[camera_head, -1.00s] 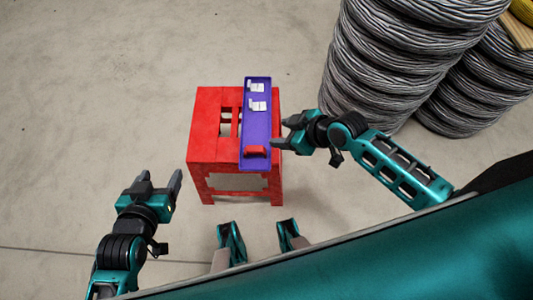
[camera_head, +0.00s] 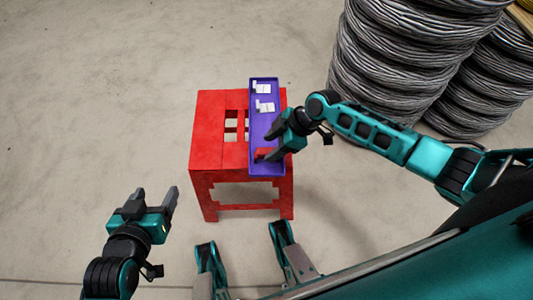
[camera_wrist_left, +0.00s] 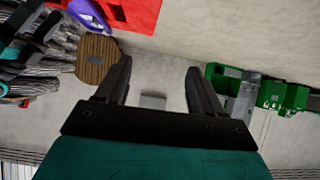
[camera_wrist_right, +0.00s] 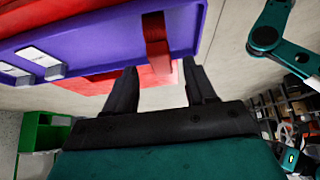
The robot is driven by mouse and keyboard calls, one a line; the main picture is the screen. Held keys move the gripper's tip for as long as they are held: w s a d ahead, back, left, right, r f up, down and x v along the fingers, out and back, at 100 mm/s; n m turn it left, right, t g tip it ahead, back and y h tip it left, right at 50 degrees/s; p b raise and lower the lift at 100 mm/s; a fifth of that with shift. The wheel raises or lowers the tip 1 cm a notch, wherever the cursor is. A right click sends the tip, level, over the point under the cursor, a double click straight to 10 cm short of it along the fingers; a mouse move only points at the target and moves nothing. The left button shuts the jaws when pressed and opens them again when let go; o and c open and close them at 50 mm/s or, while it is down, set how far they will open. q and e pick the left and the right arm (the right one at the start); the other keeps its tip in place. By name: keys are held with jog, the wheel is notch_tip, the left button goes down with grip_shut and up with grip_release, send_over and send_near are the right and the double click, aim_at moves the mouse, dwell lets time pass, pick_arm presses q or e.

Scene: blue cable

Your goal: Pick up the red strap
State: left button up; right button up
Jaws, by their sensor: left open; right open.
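The red strap (camera_head: 261,154) lies at the near end of a long purple tray (camera_head: 258,128). In the right wrist view the strap (camera_wrist_right: 157,42) stands out as a red band against the purple tray (camera_wrist_right: 105,45), just ahead of the fingers. My right gripper (camera_head: 268,145) is open and empty, over the tray's right edge and beside the strap, partly covering it in the head view. It also shows in the right wrist view (camera_wrist_right: 160,75). My left gripper (camera_head: 157,196) is open and empty, low at the left, away from the stool; its fingers show in the left wrist view (camera_wrist_left: 157,75).
The tray rests on a red stool (camera_head: 208,130) with slots in its top. Two white pieces (camera_head: 262,87) (camera_head: 265,106) lie towards the tray's far end. Stacked grey cable coils (camera_head: 385,70) stand at the back right. The floor left of the stool is clear.

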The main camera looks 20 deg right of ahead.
aim_at(267, 151)
jog(key=b+x, duration=0.1)
jog(key=x, duration=0.3)
jog(key=shift+s+f+b, duration=0.1)
jog(key=shift+s+b, duration=0.05)
jog(key=shift+b, duration=0.15)
jog(key=shift+a+f, duration=0.15)
jog(key=shift+f, duration=0.15)
jog(key=shift+a+f, duration=0.1)
jog(key=shift+f, duration=0.05)
jog(key=c, duration=1)
